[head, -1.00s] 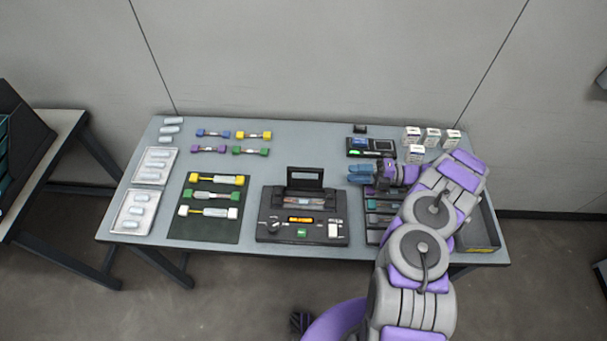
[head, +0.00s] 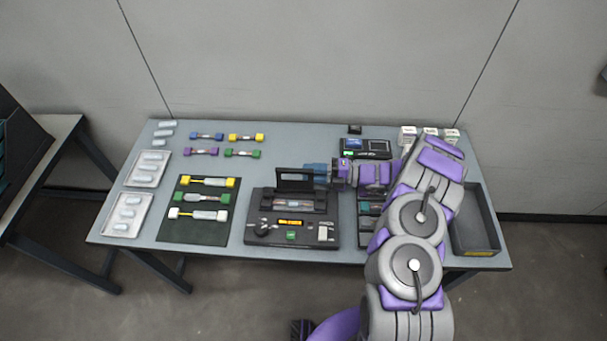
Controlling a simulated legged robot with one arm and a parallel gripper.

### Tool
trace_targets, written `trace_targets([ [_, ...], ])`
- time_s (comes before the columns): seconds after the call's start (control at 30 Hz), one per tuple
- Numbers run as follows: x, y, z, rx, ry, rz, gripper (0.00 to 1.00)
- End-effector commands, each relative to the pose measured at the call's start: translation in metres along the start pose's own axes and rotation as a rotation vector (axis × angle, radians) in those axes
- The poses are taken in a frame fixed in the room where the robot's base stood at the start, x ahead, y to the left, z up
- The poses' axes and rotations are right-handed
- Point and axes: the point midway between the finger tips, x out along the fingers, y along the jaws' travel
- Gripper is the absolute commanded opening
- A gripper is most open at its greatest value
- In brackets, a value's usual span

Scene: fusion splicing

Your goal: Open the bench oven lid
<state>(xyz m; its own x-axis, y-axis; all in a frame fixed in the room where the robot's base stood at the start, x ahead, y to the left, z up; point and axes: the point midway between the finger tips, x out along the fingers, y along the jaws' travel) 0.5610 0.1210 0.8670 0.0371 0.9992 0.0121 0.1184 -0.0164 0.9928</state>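A black bench machine (head: 262,208) with an orange display and a white block at its right stands near the table's front middle. A dark panel (head: 293,179) stands upright at its back; I cannot tell whether this is the oven lid or a screen. No part is clearly marked as the bench oven. My gripper (head: 318,174), with blue fingers, points left just beside the panel's right edge, above the machine's back right. I cannot tell whether it touches the panel. The fingers are too small to tell open from shut, and nothing shows held between them.
A dark mat (head: 178,232) with several connectors lies left of the machine. Two trays (head: 133,175) lie further left. A small device with a green screen (head: 378,147) and white boxes (head: 430,133) stand at the back right. A dark bin (head: 490,210) sits at the right edge.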

Motion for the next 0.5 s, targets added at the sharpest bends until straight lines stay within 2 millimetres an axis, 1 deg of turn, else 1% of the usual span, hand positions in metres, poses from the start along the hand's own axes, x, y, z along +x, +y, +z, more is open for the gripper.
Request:
trace_targets([
  [0.03,0.011,-0.001,-0.001,0.0,0.006,-0.001,0.35],
  [0.1,0.022,-0.001,-0.001,0.0,0.006,-0.005,0.35],
  [0.2,0.032,-0.001,-0.001,0.0,0.005,-0.009,0.35],
  [0.5,0.029,0.0,-0.001,0.0,0.006,-0.001,0.35],
])
